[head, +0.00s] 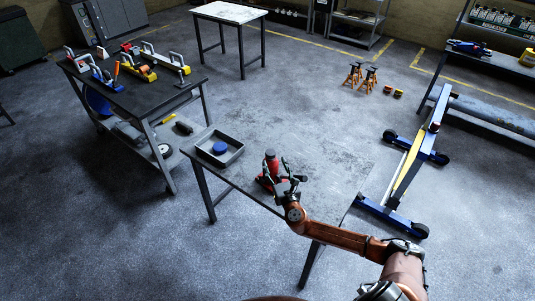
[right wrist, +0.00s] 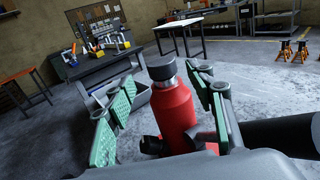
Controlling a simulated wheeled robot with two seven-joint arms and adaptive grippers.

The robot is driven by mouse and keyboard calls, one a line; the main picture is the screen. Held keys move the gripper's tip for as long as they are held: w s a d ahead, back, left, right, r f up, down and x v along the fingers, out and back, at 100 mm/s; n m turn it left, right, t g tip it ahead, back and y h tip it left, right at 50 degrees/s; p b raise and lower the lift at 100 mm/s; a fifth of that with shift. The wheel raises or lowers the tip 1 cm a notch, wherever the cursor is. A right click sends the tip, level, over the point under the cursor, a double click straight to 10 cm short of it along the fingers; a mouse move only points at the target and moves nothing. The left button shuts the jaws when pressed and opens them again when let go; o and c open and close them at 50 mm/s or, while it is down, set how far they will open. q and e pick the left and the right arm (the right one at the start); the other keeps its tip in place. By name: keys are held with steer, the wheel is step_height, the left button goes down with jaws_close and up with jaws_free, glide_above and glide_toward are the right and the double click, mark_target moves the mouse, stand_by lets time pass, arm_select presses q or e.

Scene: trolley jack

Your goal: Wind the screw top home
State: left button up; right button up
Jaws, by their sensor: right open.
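A red bottle (head: 270,168) with a dark grey screw top (head: 270,153) stands upright on the near table (head: 300,160). In the right wrist view the bottle (right wrist: 174,112) shows large, with the top (right wrist: 161,68) sitting straight on its neck; I cannot tell how tightly it is seated. Red and black parts show around the bottle's foot, perhaps a holder. My right gripper (head: 289,172) is open just right of the bottle in the head view. In the right wrist view its green-padded fingers (right wrist: 165,88) are spread on either side of the bottle, seemingly not touching it. My left gripper is out of view.
A grey tray (head: 239,155) with a blue round object (head: 219,148) lies left of the bottle. A dark trolley (head: 130,95) with several tools stands at the left. A blue and yellow trolley jack (head: 408,165) is on the floor at the right. The table's right part is clear.

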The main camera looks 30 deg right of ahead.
mark_target(272, 156)
steer(key=x, duration=0.6)
steer(key=shift+d+r, duration=0.1)
steer(key=shift+d, duration=0.05)
steer(key=shift+w+d, duration=0.1)
steer(key=shift+w, duration=0.4)
steer(key=shift+c, duration=0.6)
steer(key=c, duration=1.1)
